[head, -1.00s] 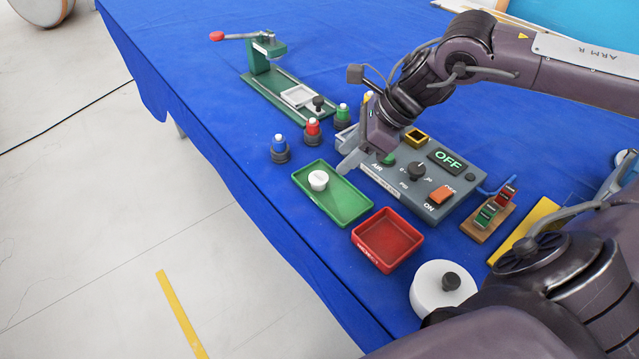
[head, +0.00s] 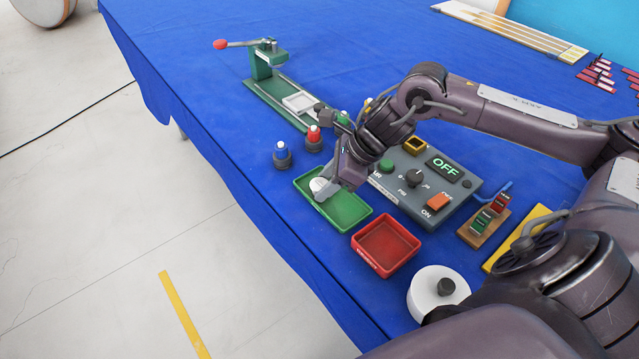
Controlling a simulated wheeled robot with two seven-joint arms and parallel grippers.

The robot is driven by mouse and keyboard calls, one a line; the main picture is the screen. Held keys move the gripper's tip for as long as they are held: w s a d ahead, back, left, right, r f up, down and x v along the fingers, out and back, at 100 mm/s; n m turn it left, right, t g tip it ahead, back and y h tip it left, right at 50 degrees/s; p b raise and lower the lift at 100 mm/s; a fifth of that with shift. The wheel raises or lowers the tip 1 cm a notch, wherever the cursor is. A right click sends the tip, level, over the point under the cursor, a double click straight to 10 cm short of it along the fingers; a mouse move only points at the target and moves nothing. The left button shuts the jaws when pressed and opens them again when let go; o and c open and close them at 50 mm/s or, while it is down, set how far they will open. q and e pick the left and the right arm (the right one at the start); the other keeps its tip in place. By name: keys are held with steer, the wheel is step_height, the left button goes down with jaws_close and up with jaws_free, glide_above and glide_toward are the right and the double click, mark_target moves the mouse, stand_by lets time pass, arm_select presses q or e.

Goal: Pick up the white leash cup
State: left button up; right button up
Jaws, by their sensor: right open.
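The white leash cup (head: 317,184) sits in the green tray (head: 350,217), toward its far left end. My right gripper (head: 322,193) is open and low over the tray, with its fingers at the cup. The fingers hide part of the cup, and I cannot tell whether they touch it. My left gripper is not in view.
A red tray (head: 385,262) stands in front of the green one. A grey control box (head: 415,175) marked OFF is close on the right. Blue (head: 281,151) and red (head: 313,137) capped pieces stand behind the tray. A green press (head: 265,75) is farther back. The table's left edge is near.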

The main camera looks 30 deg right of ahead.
steer(key=c, duration=0.6)
